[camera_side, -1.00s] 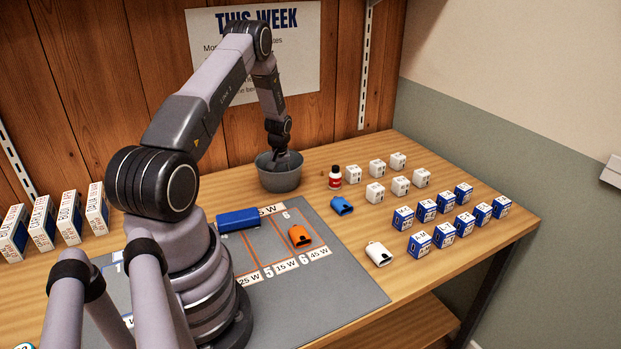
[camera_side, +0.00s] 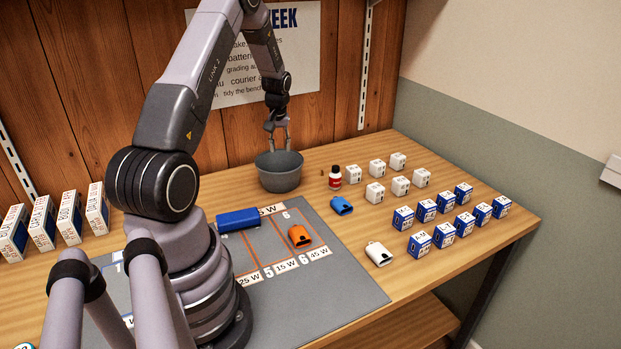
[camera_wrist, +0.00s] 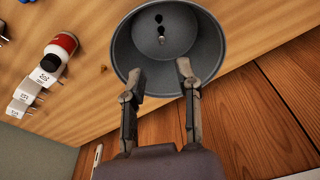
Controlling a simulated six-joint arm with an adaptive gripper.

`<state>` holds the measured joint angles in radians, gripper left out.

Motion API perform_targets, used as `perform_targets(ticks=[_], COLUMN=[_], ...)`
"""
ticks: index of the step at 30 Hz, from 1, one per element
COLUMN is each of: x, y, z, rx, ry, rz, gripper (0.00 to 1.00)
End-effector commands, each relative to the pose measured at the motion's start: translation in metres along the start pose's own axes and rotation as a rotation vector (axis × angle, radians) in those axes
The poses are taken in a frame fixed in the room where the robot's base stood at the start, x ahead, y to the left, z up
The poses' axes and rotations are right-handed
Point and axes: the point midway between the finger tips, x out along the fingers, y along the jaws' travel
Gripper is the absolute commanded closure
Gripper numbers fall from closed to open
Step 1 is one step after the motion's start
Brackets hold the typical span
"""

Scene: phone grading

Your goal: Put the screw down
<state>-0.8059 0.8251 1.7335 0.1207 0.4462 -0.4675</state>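A grey bowl (camera_side: 279,178) stands on the wooden bench near the back wall; it also shows in the wrist view (camera_wrist: 122,48). My gripper (camera_side: 279,148) is above the bowl's rim. In the wrist view my gripper's two fingers (camera_wrist: 160,70) are spread apart with nothing between them. A small shiny piece that looks like the screw (camera_wrist: 161,39) lies on the bowl's floor, beside small dark spots. The side view does not show the inside of the bowl.
A bottle with a red label (camera_side: 335,178) stands just right of the bowl. A blue item (camera_side: 341,206), white boxes (camera_side: 375,193) and blue-and-white boxes (camera_side: 419,243) are further right. A grey mat (camera_side: 340,290) with an orange item (camera_side: 300,236) lies in front.

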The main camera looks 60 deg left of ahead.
Motion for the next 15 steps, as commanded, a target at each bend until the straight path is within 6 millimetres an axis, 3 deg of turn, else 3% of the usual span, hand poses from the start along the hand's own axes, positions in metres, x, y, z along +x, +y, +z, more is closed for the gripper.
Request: perform_targets(ticks=[4,7,11,15], x=[-0.053,-0.115,-0.198,-0.269], y=[0.026,0.053,0.076,0.076], z=[0.013,0.041,0.1,0.174], rx=[0.086,0.202,0.383,0.578], ry=[0.032,0.068,0.117,0.167], rz=[0.023,0.054,0.104,0.165], gripper=[0.67,0.67,0.67,0.67])
